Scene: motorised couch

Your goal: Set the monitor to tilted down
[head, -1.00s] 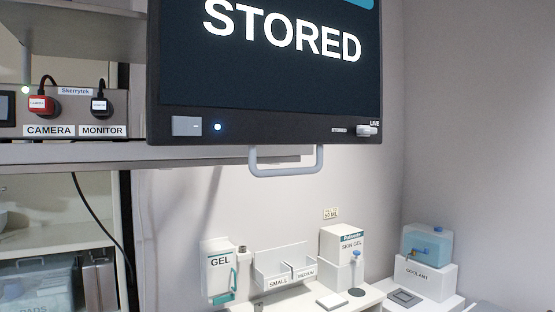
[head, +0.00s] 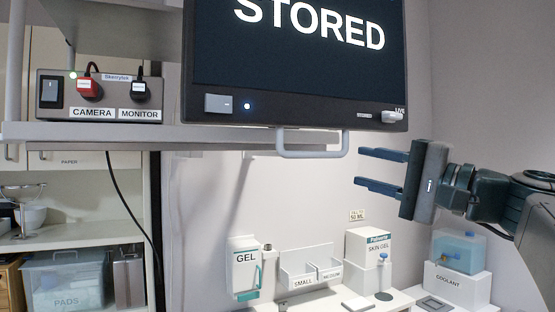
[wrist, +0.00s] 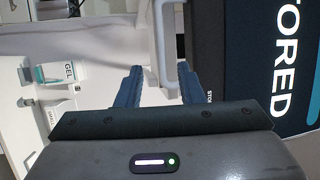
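The monitor (head: 300,60) hangs at the top middle of the head view, its dark screen showing the word STORED. A pale grey U-shaped handle (head: 312,155) sticks down from its lower edge. My gripper (head: 360,168) is open and empty, to the right of the handle and slightly lower, with its fingers pointing left toward it and a gap between. In the wrist view the handle (wrist: 166,50) shows beyond the fingertips (wrist: 160,75), nearer the right finger, with the monitor screen (wrist: 290,65) at the right. The monitor's top is out of frame.
A shelf (head: 60,132) at left holds a box with CAMERA and MONITOR plugs (head: 140,92). Below are a GEL dispenser (head: 243,268), a SKIN GEL box (head: 368,247) and a COOLANT container (head: 459,252). The wall space under the handle is clear.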

